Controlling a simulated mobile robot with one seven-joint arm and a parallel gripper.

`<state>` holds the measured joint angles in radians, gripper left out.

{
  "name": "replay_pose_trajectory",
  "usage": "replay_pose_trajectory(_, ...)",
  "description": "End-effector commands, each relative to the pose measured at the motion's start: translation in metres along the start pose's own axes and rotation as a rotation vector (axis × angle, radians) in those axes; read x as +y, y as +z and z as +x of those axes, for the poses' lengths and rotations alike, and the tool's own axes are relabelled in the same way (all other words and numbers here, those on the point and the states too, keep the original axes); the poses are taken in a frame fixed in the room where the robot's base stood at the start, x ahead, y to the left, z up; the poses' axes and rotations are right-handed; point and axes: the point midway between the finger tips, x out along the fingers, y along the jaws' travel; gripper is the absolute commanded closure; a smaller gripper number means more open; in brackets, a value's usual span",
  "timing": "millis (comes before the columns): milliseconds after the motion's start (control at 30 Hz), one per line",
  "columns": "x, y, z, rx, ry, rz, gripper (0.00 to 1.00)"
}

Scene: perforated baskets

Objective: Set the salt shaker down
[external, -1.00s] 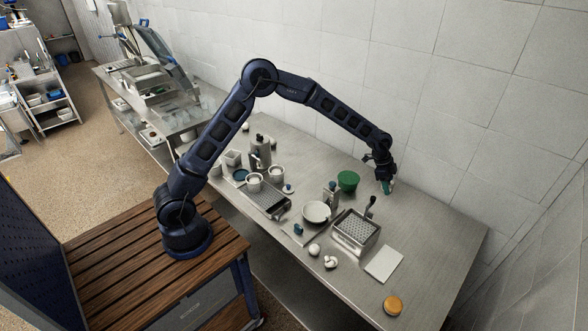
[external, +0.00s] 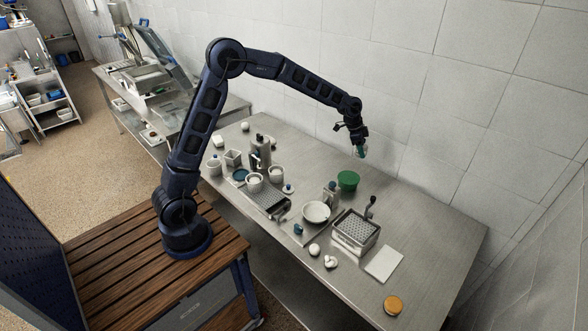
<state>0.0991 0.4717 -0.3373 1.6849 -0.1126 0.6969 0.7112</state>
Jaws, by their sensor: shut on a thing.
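My gripper (external: 359,146) is up above the back part of the metal table, near the tiled wall. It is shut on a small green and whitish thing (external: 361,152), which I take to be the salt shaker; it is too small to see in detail. The shaker hangs above and slightly right of a green bowl (external: 348,180), apart from the tabletop. My gripper's fingers partly hide it.
The steel table (external: 425,225) has bare room at the right and back. A perforated basket (external: 355,231) with a handle, a white bowl (external: 316,212), a white board (external: 384,264) and an orange-lidded round thing (external: 393,305) stand toward the front. Several cups and a grey perforated tray (external: 268,200) are at the left.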

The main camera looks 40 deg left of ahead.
Motion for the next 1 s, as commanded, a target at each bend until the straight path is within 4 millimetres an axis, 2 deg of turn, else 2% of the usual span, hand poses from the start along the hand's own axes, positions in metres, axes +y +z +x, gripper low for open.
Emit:
replay_pose_trajectory(33, -0.013, 0.018, -0.009, 0.001, -0.018, -0.04, 0.79)
replay_pose_trajectory(100, -0.029, 0.041, -0.018, 0.001, -0.039, -0.092, 0.79)
replay_pose_trajectory(300, -0.061, 0.095, -0.041, 0.005, -0.089, -0.216, 0.79)
replay_pose_trajectory(400, -0.07, 0.113, -0.048, 0.007, -0.105, -0.255, 0.79)
replay_pose_trajectory(533, -0.074, 0.124, -0.05, 0.008, -0.113, -0.281, 0.79)
replay_pose_trajectory(667, -0.075, 0.133, -0.036, 0.007, -0.114, -0.287, 0.79)
replay_pose_trajectory(1000, -0.075, 0.161, 0.032, 0.006, -0.113, -0.287, 0.79)
